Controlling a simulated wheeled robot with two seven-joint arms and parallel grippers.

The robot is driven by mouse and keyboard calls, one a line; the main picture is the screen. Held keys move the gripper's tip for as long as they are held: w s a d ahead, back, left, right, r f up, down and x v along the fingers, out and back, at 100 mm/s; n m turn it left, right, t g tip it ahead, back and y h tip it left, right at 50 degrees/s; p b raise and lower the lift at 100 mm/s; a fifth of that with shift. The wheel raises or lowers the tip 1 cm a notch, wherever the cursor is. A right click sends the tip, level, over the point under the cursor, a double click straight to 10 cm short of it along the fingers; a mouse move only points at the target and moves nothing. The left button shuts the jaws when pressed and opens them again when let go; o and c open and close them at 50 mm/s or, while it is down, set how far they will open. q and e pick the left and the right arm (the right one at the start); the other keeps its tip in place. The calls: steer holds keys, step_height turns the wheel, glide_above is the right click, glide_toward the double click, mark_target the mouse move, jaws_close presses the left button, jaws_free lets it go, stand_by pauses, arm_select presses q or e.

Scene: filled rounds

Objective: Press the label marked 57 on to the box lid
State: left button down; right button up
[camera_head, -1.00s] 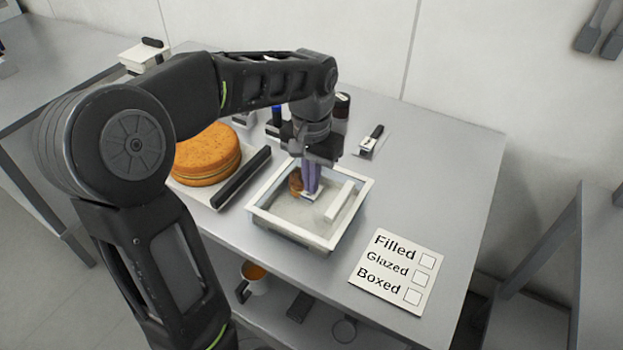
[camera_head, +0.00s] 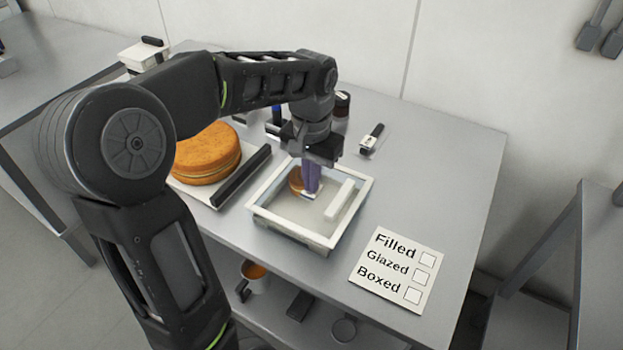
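The box (camera_head: 330,241) is a pale, white-rimmed square box on the grey table, with a clear-looking lid that carries a white bar handle (camera_head: 340,200). My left gripper (camera_head: 312,188) points down over the lid, its purplish fingers close together. A small white label (camera_head: 311,195) shows at the fingertips, at or just above the lid's surface; I cannot tell if it touches. Its number is too small to read. A brown round piece (camera_head: 296,180) shows beside the fingers, seemingly inside the box. My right gripper is not in view.
An orange-brown layered cake (camera_head: 207,153) and a long black bar (camera_head: 241,177) are left of the box. A small white-and-black tool (camera_head: 371,140) and dark jars (camera_head: 342,104) stand behind. A card reading Filled, Glazed, Boxed (camera_head: 396,269) lies at front right. The table's right side is clear.

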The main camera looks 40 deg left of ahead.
arm_select(q)
steer(key=shift+f, duration=0.1)
stand_by(0.3)
step_height(320, 180, up, 8)
steer(key=p, duration=0.6)
stand_by(0.4)
steer(key=shift+s, duration=0.1)
stand_by(0.5)
